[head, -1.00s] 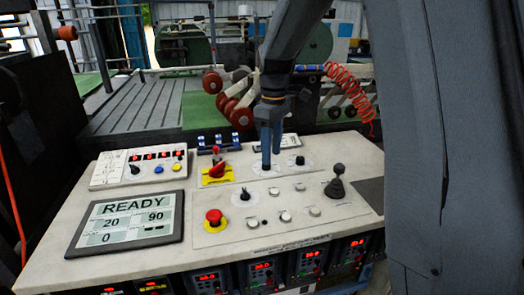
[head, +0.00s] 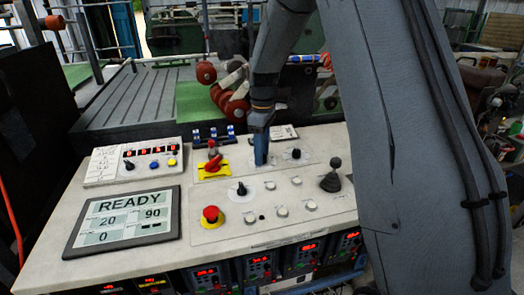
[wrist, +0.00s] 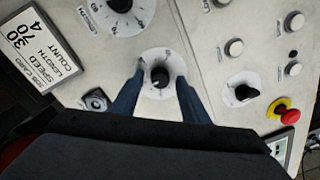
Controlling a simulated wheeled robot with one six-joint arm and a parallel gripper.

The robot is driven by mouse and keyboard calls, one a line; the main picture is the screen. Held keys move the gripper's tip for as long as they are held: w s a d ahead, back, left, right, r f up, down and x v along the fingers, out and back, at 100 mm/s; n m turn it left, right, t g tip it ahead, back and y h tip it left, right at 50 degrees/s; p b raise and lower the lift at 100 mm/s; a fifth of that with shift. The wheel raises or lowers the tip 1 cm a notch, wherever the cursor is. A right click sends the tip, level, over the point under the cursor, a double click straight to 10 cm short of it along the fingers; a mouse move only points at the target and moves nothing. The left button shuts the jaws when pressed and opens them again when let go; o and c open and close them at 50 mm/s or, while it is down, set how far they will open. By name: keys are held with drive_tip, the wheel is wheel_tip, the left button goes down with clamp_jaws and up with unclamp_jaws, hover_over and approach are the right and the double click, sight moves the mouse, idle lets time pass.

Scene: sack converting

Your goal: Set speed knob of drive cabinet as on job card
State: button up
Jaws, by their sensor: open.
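My gripper (head: 261,160) reaches down to the drive cabinet's sloped panel (head: 140,258). In the wrist view its two dark blue fingers (wrist: 160,72) are open, one on each side of a small black knob (wrist: 161,78) on a round white dial. The knob's white mark points towards the bottom of the picture; I cannot tell if the fingers touch it. In the head view the fingers hide this knob. The job card (wrist: 40,45) is sideways at the wrist view's upper left, with 30, 70 and 4 visible. The screen (head: 125,220) reads READY, 20, 90, 0.
Another black dial knob (head: 296,153) is just right of my gripper. A red-yellow switch (head: 214,168) is to its left. In front are a black selector (head: 241,189), a red emergency button (head: 210,215) and several white buttons. A black joystick (head: 331,178) stands at the right.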

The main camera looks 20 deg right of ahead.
clamp_jaws()
drive_tip(key=shift+m, duration=0.4)
drive_tip(key=m, duration=0.5)
drive_tip(key=shift+m+p, duration=0.4)
drive_tip(key=m, duration=0.6)
drive_tip(key=shift+d+m+p, duration=0.1)
drive_tip(key=shift+m+p, duration=0.2)
unclamp_jaws()
